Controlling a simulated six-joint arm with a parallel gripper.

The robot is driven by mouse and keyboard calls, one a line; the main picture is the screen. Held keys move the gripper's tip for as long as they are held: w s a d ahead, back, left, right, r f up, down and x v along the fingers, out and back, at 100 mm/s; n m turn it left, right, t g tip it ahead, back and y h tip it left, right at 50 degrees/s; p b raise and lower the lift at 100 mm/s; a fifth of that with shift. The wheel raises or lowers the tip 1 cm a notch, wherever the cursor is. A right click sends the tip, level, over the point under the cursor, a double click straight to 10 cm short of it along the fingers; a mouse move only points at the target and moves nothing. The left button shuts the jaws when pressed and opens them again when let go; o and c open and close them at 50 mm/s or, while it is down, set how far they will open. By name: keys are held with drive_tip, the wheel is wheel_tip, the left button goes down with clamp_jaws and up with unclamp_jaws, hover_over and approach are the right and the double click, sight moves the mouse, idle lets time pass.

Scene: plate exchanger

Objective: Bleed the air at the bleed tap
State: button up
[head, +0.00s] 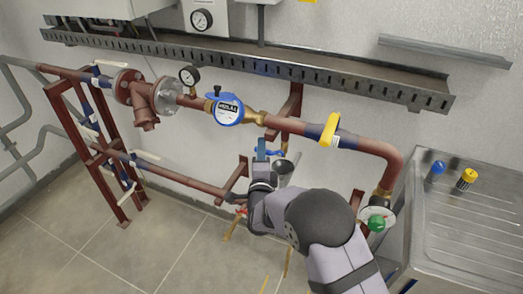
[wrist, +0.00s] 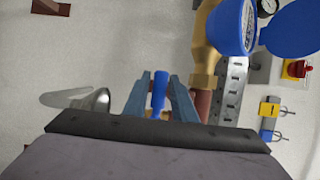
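The bleed tap shows as a small blue lever (head: 275,153) under the main brown pipe in the head view. My gripper (head: 262,150) reaches up to the tap from below in the head view. Its fingers look open, with narrow gaps on both sides of the lever. A grey metal funnel (head: 285,168) sits beside the tap and also shows in the wrist view (wrist: 95,101). My arm hides part of the area below.
A blue water meter (head: 227,109) and a yellow-handled valve (head: 329,130) sit on the main pipe (head: 290,124). A cable tray (head: 250,65) runs above. A steel sink (head: 465,215) stands at the right. A green knob (head: 376,223) is near the lower pipe end.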

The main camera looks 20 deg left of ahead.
clamp_jaws()
drive_tip(key=shift+f, duration=0.15)
drive_tip(key=shift+d+f+n+g+h+p, duration=0.5)
drive_tip(key=shift+f+n+h+p, duration=0.3)
drive_tip(key=shift+n, duration=0.85)
drive_tip(key=shift+d+f+n+g+h+p, duration=0.6)
drive_tip(key=shift+f+n+p, duration=0.25)
drive_tip(key=shift+n, duration=0.75)
drive_tip(key=shift+d+f+n+g+h+p, duration=0.35)
drive_tip(key=shift+f+n+h+p, duration=0.45)
drive_tip(key=shift+n, duration=0.85)
drive_tip(key=shift+d, duration=0.1)
unclamp_jaws()
